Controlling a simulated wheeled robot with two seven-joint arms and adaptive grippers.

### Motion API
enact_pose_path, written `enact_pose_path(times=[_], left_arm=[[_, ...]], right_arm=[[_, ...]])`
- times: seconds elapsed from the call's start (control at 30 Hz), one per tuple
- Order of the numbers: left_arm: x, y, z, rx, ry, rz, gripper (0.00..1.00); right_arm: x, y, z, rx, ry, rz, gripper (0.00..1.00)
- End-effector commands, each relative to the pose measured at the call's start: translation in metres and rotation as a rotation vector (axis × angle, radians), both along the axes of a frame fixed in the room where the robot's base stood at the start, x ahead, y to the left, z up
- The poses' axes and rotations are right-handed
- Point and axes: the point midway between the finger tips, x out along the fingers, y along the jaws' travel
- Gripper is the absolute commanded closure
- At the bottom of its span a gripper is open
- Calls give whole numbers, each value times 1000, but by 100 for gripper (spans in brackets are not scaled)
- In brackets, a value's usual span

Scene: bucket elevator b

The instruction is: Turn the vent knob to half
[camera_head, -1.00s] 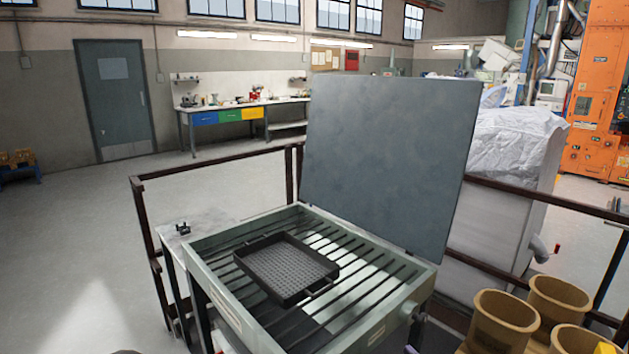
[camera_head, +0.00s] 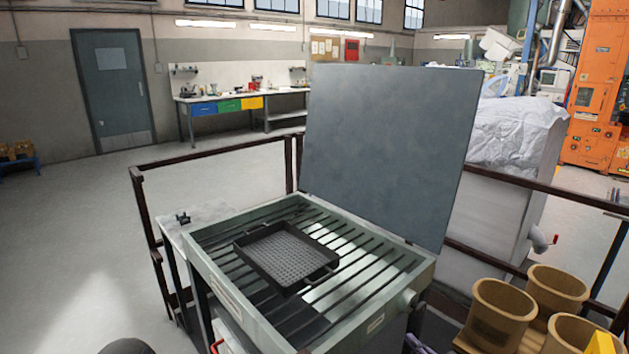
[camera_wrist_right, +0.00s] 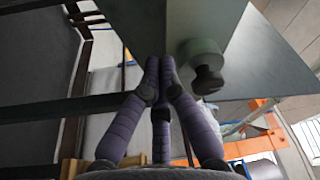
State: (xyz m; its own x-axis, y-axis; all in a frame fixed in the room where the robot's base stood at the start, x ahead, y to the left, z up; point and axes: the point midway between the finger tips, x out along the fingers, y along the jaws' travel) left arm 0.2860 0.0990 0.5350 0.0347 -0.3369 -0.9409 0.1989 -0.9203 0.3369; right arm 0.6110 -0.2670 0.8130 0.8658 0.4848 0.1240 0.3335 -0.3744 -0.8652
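A round vent knob (camera_head: 409,299) sticks out of the right side of the grey-green grate box (camera_head: 222,283). In the right wrist view a dark round knob (camera_wrist_right: 208,79) on a grey-green boss shows close up. My right gripper (camera_wrist_right: 160,62) has purple fingers with their tips drawn together and nothing visible between them. The tips are just left of the knob in that view; I see no clear contact. In the head view only a small purple part of the right gripper (camera_head: 416,346) shows at the bottom edge, below the knob. My left gripper is out of view.
A black perforated tray (camera_head: 285,257) lies on the slatted grate, under a raised grey lid (camera_head: 388,150). Brown buckets (camera_head: 500,312) stand right of the box. Dark railings (camera_head: 220,147) run behind. A small black clamp-like part (camera_head: 183,219) sits on the left ledge.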

Motion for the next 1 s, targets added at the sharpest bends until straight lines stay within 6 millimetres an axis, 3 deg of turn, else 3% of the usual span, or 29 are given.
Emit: enact_pose_path(times=[0.63,1.0], left_arm=[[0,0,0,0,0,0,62],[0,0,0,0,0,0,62]], right_arm=[[-4,4,-6,1,0,0,100],[-29,-19,-6,0,1,-3,100]])
